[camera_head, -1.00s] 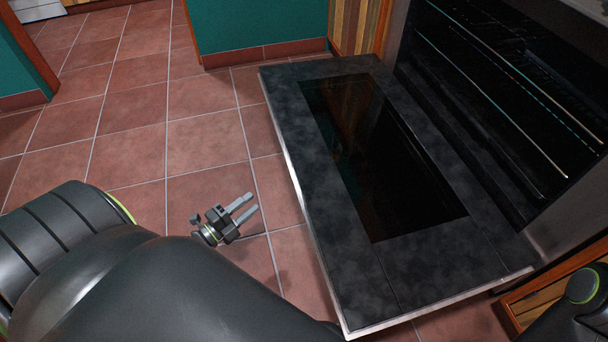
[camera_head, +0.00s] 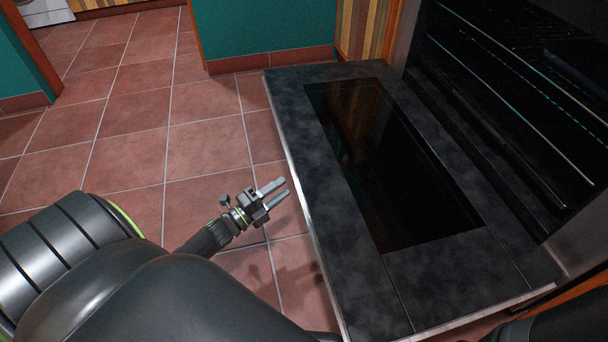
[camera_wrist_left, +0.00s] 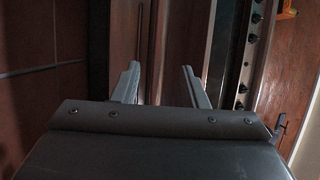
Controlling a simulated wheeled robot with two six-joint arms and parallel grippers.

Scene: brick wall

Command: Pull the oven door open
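The oven door (camera_head: 345,235) is a dark, mottled slab with a black glass pane (camera_head: 395,170). It is swung down and lies about flat in front of the oven (camera_head: 520,90), whose inside shows. My left gripper (camera_head: 283,191) is left of the door's long outer edge, apart from it in the picture, with its fingers pointing toward the door. In the left wrist view the two fingers (camera_wrist_left: 162,70) are spread with nothing held between them. My right gripper is out of view. No door handle shows in the head view.
Metal racks (camera_head: 515,85) cross the oven's inside. Red tiled floor (camera_head: 135,140) lies clear left of the door. A green wall (camera_head: 262,30) stands behind, and a wooden cabinet edge (camera_head: 580,290) is at the lower right.

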